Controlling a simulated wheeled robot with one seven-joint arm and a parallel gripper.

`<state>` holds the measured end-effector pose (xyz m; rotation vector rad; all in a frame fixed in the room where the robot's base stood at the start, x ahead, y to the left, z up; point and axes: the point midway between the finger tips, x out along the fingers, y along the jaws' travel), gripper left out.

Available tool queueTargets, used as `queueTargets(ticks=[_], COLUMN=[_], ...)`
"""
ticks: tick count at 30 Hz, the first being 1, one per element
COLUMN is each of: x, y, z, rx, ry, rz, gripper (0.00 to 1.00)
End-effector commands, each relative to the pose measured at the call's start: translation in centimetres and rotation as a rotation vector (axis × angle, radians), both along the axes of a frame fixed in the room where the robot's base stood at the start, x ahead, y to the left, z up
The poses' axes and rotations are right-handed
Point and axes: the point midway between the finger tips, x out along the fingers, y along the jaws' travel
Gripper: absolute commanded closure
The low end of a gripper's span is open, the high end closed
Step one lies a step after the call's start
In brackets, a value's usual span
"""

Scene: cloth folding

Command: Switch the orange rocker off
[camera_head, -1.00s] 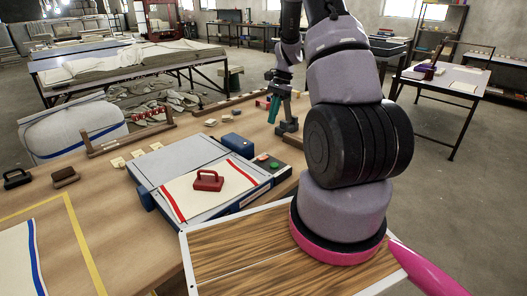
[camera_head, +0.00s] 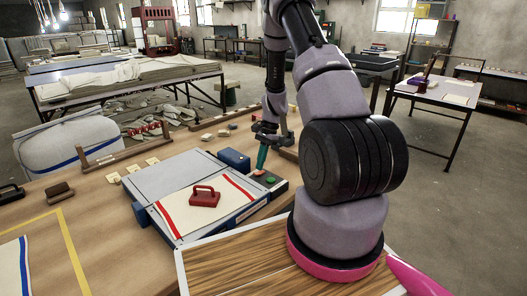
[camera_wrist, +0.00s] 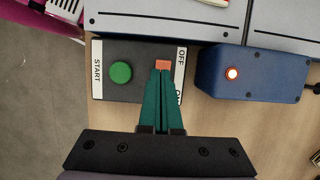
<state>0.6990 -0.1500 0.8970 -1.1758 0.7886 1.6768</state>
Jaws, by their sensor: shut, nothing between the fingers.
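The orange rocker (camera_wrist: 163,64) sits on a dark control panel (camera_wrist: 128,88), between the green START button (camera_wrist: 120,72) and a white label strip reading OFF at one end. The label's other end is partly hidden behind my fingers. My gripper (camera_wrist: 161,72) has teal fingers, shut and empty, with the tips at the rocker's lower edge in the wrist view. I cannot tell whether they touch it. In the head view my gripper (camera_head: 260,172) points down at the panel (camera_head: 275,184), with its tips by the small orange rocker.
A blue box (camera_wrist: 248,74) with a lit orange lamp stands beside the panel. The press-like machine (camera_head: 170,170) holds a cloth with red stripes and a red-handled block (camera_head: 205,196). A wooden rail lies behind.

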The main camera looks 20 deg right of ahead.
Motion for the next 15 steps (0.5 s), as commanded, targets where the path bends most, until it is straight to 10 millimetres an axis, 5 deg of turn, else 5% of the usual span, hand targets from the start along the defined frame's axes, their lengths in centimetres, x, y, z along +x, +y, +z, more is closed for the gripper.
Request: queueTargets(ticks=[15], x=[-0.18], y=[0.46], z=[-1.38], rx=[0.000], ry=[0.000], rz=[0.000], gripper=[1.00])
